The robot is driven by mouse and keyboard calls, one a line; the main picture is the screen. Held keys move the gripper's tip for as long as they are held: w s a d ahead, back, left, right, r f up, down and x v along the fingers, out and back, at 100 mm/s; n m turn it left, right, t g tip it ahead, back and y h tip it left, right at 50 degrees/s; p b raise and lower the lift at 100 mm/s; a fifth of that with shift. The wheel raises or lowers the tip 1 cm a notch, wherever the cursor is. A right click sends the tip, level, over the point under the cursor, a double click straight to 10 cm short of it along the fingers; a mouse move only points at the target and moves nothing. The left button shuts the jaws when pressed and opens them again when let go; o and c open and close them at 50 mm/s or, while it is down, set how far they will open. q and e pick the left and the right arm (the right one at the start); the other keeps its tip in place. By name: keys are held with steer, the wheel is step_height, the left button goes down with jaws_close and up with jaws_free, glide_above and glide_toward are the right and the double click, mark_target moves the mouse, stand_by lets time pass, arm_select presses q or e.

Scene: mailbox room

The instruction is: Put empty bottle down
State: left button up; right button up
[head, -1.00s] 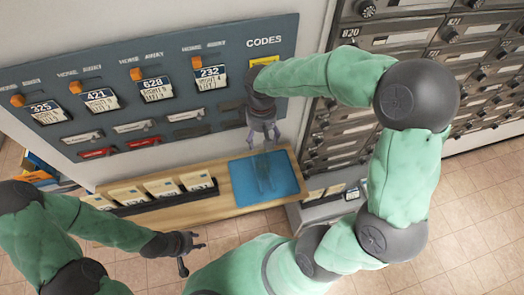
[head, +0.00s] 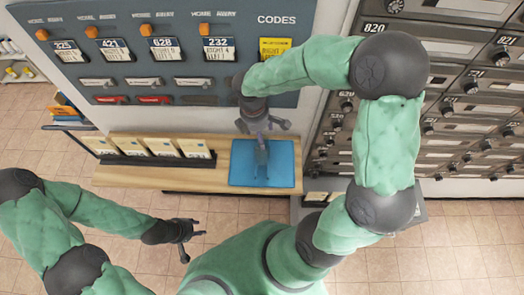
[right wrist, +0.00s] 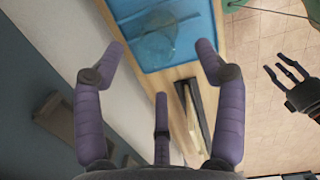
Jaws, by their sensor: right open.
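A clear, empty-looking bottle shows faintly on the blue mat (head: 285,172) in the head view. In the right wrist view the see-through bottle (right wrist: 157,42) lies against the mat's blue (right wrist: 195,50), beyond my fingertips. Its outline is faint, so I cannot tell its exact pose. My right gripper (head: 264,132) is over the mat in the head view, its fingers spread. In the right wrist view my right gripper (right wrist: 160,62) is open with nothing between its fingers. My left gripper (head: 192,240) is at the lower left, fingers spread and empty, away from the shelf.
The mat is on a wooden shelf (head: 215,180). A black rack of cream envelopes (head: 160,147) stands to its left. A grey code board (head: 330,20) is on the wall behind. Metal mailboxes (head: 450,105) fill the right side. Tiled floor (head: 130,215) lies open in front.

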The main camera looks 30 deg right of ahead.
steer(key=shift+d+f, duration=0.2)
steer(key=shift+f, duration=0.75)
steer(key=shift+d+f, duration=0.15)
steer(key=shift+f, duration=0.85)
steer(key=shift+d+f, duration=0.2)
steer(key=shift+f, duration=0.75)
jaws_close()
